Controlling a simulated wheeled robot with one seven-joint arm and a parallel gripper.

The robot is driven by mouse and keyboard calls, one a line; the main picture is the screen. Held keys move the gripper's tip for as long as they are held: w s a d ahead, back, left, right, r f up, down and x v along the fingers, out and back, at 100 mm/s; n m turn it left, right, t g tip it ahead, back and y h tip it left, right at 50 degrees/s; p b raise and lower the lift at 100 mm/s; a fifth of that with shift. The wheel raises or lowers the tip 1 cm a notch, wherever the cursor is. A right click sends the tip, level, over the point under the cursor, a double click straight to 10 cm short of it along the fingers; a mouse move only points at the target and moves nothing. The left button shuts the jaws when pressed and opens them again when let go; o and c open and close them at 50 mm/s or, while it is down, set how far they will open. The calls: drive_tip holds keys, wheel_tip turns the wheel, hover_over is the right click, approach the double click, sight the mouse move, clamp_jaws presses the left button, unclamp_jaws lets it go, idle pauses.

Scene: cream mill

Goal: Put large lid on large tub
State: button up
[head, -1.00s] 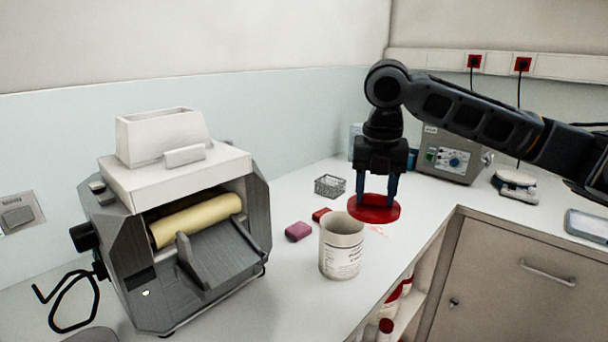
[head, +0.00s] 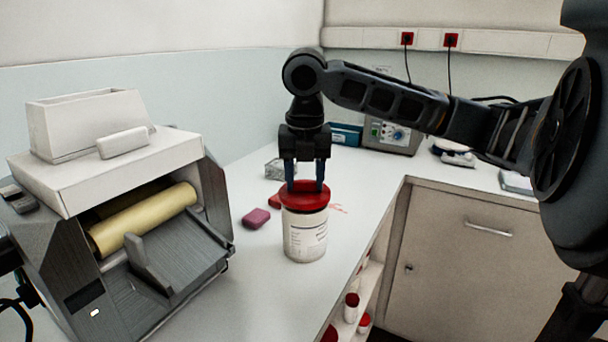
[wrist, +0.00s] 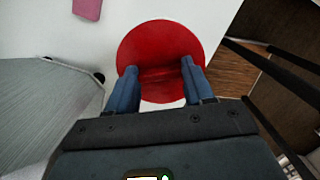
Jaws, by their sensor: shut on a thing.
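The large lid (head: 306,201) is a round red disc in the head view. My gripper (head: 305,188) points straight down and is shut on it. The large tub (head: 305,236) is a white labelled cylinder standing upright on the counter. The lid is at the tub's mouth and hides its opening; I cannot tell whether it is seated or just above. In the wrist view the lid (wrist: 160,50) shows between the fingertips of my gripper (wrist: 160,75), and the tub is hidden beneath it.
A mill with a cream roller (head: 145,218) stands at the left. A pink block (head: 256,218) lies left of the tub, with a wire basket (head: 279,169) behind. A grey instrument (head: 390,135) stands at the back. The counter edge and open shelves are at the right.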

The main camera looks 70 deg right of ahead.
drive_tip(key=shift+f, duration=0.45)
drive_tip(key=shift+f+b, duration=0.55)
drive_tip(key=shift+f, duration=0.1)
idle(2.1)
drive_tip(key=o, duration=1.1)
drive_tip(key=shift+o, duration=0.2)
drive_tip(key=shift+o, duration=1.4)
